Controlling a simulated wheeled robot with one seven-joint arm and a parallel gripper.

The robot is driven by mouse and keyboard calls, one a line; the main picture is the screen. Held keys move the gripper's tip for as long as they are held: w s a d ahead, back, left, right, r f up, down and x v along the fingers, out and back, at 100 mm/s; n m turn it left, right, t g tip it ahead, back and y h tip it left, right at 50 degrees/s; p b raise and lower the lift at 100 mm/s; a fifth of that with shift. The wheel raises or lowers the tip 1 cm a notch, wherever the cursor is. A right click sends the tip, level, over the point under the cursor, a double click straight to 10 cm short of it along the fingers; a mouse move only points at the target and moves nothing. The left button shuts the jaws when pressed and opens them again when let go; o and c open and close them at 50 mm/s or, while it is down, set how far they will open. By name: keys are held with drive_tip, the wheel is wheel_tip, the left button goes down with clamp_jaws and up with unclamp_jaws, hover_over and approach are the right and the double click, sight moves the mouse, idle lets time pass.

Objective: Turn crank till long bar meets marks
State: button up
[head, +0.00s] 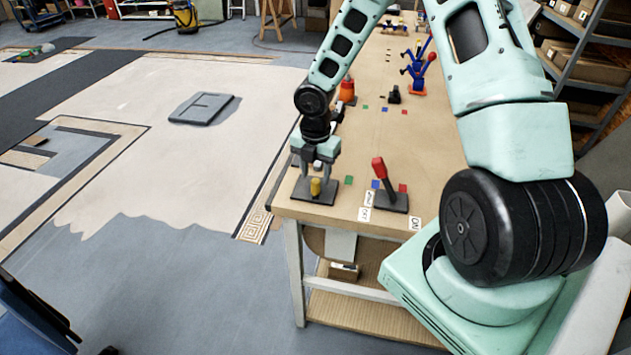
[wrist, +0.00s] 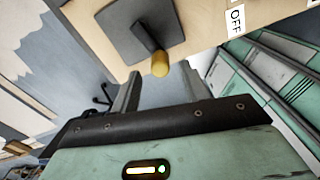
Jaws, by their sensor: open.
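The crank has a yellow knob (head: 315,186) on a dark base plate (head: 303,193) at the near left corner of the bench. In the wrist view, a short dark bar (wrist: 146,36) runs from the plate (wrist: 115,20) to the yellow knob (wrist: 160,64). My gripper (head: 317,178) is open, pointing down over the crank, with a finger on each side of the knob in the head view. In the wrist view, the knob is just beyond the gap between my fingertips (wrist: 164,82); contact cannot be told. I cannot make out a separate long bar or its marks.
A red-handled lever (head: 379,170) on a dark plate stands close to the right, with ON and OFF labels near it. Green, blue and red squares lie on the wooden bench (head: 340,209). Blue levers (head: 419,72) and other devices stand farther back. Open floor lies left.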

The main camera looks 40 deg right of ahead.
sight(315, 180)
drive_tip(key=shift+f, duration=2)
clamp_jaws()
drive_tip(key=shift+a, duration=0.1)
